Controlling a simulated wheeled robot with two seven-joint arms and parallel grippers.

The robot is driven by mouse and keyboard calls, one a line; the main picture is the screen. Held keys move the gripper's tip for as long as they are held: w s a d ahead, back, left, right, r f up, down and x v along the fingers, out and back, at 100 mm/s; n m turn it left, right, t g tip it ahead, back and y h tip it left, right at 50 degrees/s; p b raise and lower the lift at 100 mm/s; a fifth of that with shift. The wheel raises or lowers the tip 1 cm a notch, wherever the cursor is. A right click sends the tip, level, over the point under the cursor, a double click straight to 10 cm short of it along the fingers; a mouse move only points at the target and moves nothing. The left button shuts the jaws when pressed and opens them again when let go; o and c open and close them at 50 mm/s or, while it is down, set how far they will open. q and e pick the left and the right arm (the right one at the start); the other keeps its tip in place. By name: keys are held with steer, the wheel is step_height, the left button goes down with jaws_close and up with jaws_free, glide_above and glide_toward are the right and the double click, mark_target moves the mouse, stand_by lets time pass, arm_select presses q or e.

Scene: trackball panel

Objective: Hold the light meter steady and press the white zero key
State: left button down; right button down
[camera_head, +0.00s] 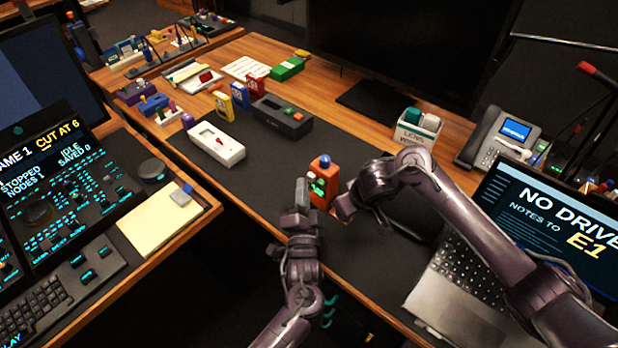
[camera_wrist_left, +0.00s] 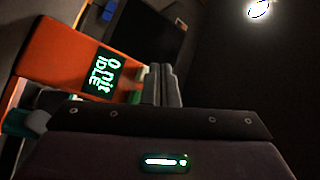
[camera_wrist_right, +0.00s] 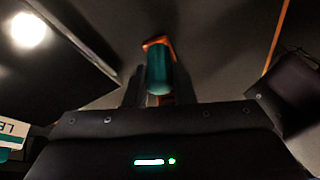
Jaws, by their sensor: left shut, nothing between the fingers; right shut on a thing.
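The light meter is an orange upright box (camera_head: 325,168) with a blue dome on top, at the front edge of the dark mat. In the left wrist view its orange body (camera_wrist_left: 58,55) fills the upper left, with a lit screen reading "0 nit IDLE". My right gripper (camera_head: 340,206) is shut on the meter from the right. The right wrist view shows a teal cylinder (camera_wrist_right: 159,72) and some orange between its fingers. My left gripper (camera_head: 302,192) is shut and empty, just left of and in front of the meter.
A white device (camera_head: 217,146) and a dark grey box (camera_head: 282,118) stand behind on the mat. A white bin (camera_head: 416,132), a phone (camera_head: 503,135) and a laptop (camera_head: 470,290) are to the right. A control console (camera_head: 70,190) is at left.

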arm_select(q)
steer(key=shift+w+d+r, duration=0.15)
steer(key=shift+w+d, duration=0.35)
steer(key=shift+w, duration=0.1)
stand_by(0.7)
stand_by(0.5)
steer(key=shift+s+a+r, duration=0.3)
steer(key=shift+s+r, duration=0.15)
steer(key=shift+s, duration=0.3)
steer(key=s+a, duration=0.3)
steer(key=shift+s+a, duration=0.25)
steer(key=shift+a, duration=0.1)
stand_by(0.6)
